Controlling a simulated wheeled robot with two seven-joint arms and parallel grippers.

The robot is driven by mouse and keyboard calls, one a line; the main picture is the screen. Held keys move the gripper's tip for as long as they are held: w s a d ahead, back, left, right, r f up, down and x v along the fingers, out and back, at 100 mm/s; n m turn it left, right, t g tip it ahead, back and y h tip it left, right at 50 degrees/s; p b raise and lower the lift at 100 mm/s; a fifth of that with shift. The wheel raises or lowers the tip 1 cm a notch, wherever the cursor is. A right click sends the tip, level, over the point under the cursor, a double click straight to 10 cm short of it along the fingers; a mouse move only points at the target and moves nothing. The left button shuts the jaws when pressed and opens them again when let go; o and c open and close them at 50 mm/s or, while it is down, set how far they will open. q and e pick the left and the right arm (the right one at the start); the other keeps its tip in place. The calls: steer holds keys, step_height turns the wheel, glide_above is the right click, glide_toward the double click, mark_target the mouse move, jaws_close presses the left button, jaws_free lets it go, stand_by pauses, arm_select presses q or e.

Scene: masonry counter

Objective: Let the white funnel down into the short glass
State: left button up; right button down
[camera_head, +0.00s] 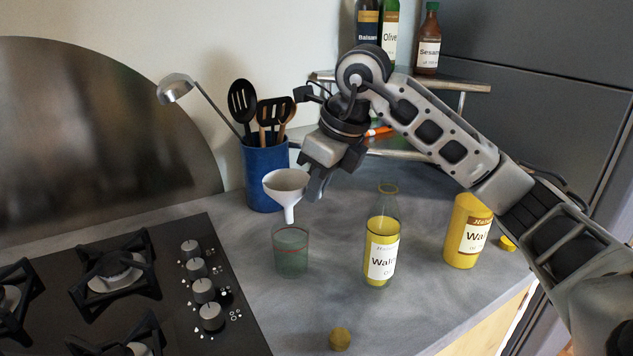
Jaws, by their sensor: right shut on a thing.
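The white funnel (287,184) is held upright, with its wide mouth up and its spout pointing down. My right gripper (312,180) is shut on the funnel's right side. The short glass (291,252), greenish and see-through, stands on the counter just below the funnel. The spout tip ends about at the level of the glass's rim; I cannot tell whether it is inside the rim or in front of or behind it. My left gripper is not in view.
A bottle of yellow oil (382,245) stands right of the glass, with a fuller yellow bottle (466,232) beyond it. A blue utensil crock (265,172) is behind the funnel. A cork (340,339) lies at the front. The hob (120,290) is left.

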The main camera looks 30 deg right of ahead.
mark_target(291, 250)
arm_select(q)
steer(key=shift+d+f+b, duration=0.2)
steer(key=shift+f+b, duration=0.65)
steer(key=shift+b, duration=0.55)
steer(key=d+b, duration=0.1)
steer(key=b, duration=0.2)
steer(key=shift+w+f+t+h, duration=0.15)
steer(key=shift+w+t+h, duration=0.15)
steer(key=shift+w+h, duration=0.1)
arm_select(e)
step_height(291, 250, down, 8)
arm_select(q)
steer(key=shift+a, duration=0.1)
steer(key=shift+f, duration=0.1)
arm_select(e)
steer(key=c, duration=1.5)
jaws_free()
steer(key=shift+r, duration=0.1)
